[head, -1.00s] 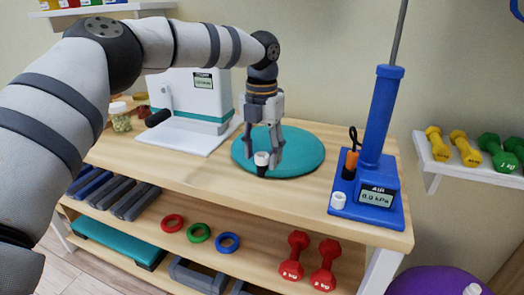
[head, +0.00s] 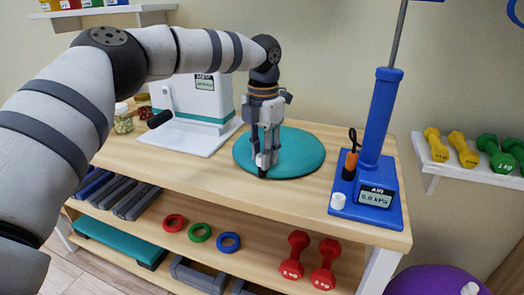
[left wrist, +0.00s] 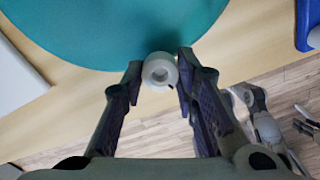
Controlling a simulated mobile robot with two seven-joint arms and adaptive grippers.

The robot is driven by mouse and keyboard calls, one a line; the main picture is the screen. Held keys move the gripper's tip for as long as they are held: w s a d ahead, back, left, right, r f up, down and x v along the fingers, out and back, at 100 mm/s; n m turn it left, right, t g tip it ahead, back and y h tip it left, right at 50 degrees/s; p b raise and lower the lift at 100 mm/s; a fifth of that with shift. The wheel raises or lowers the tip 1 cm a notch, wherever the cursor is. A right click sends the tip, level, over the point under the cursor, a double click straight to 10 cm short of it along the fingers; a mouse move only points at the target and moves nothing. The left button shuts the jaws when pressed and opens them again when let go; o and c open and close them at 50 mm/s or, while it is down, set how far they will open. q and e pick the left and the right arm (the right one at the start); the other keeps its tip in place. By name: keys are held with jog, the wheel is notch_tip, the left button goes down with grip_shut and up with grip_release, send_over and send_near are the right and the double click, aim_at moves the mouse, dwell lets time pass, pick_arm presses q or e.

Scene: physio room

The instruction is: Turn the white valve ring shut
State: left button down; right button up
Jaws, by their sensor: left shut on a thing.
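The white valve ring (left wrist: 160,70) sits at the near edge of the round teal cushion (head: 305,155). In the left wrist view it lies between the two fingertips, its round opening facing the camera. My left gripper (head: 264,168) points down from above, shut on the ring. In the head view the fingers hide most of the ring and the dark valve body under it. Dark fingers and pale links, seemingly my right gripper (left wrist: 304,119), show small at the right of the left wrist view; their opening is unclear.
A blue pump (head: 376,130) reading 0.0 kPa stands on the wooden bench (head: 215,168) to the right. A white device (head: 200,105) stands behind left. Coloured rings and red dumbbells (head: 322,265) lie on the shelf below. The bench front between is clear.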

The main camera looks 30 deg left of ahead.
pick_arm(q)
jog(key=shift+m, duration=2)
jog(key=c, duration=1.3)
grip_release()
notch_tip(320, 180, up, 12)
